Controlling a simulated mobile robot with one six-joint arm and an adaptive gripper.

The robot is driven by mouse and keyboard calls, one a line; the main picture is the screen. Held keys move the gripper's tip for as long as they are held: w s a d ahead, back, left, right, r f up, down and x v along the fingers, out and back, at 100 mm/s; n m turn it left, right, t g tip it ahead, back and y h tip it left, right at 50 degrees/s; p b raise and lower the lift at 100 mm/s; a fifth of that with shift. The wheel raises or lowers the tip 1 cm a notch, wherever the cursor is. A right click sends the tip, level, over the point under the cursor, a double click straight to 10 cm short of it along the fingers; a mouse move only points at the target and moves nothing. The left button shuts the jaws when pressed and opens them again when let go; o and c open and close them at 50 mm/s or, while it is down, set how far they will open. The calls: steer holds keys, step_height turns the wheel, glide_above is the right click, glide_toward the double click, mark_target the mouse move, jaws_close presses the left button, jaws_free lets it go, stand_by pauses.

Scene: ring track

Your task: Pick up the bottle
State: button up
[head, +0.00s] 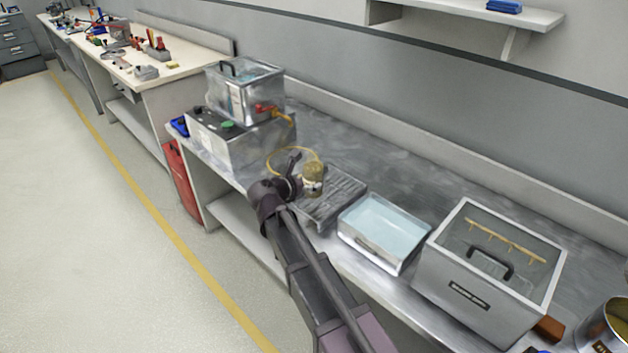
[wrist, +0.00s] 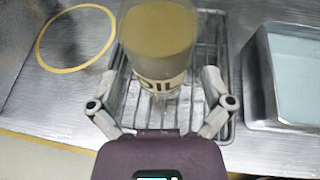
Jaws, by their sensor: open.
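The bottle (head: 313,178) is a clear container with yellow-brown oil in it and a pale label. It stands upright on a dark wire rack on the metal bench. In the wrist view the bottle (wrist: 158,45) is straight ahead, with the letters "OIL" partly readable on its label. My gripper (wrist: 160,80) is open, with one finger on each side of the bottle's lower part. In the head view my gripper (head: 290,183) is at the bottle's left side. I cannot tell whether the fingers touch it.
The wire rack (head: 332,208) lies under the bottle. A shallow tray of pale blue liquid (head: 383,229) is to its right, then a large metal tank (head: 472,290). A metal box (head: 228,140) stands to the left. A yellow ring (wrist: 75,25) is marked on the bench.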

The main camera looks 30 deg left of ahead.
mark_target(313, 169)
steer(key=shift+b+x, duration=0.55)
steer(key=shift+x, duration=1.2)
steer(key=shift+s+f, duration=0.1)
steer(key=c, duration=1.1)
step_height(313, 169, up, 4)
steer(key=p, duration=0.3)
steer(key=shift+f+p, duration=0.15)
steer(key=shift+p, duration=0.2)
steer(key=s+r+p, duration=0.1)
steer(key=s, duration=1.5)
steer(key=shift+d+r, duration=0.2)
steer(key=shift+d, duration=0.1)
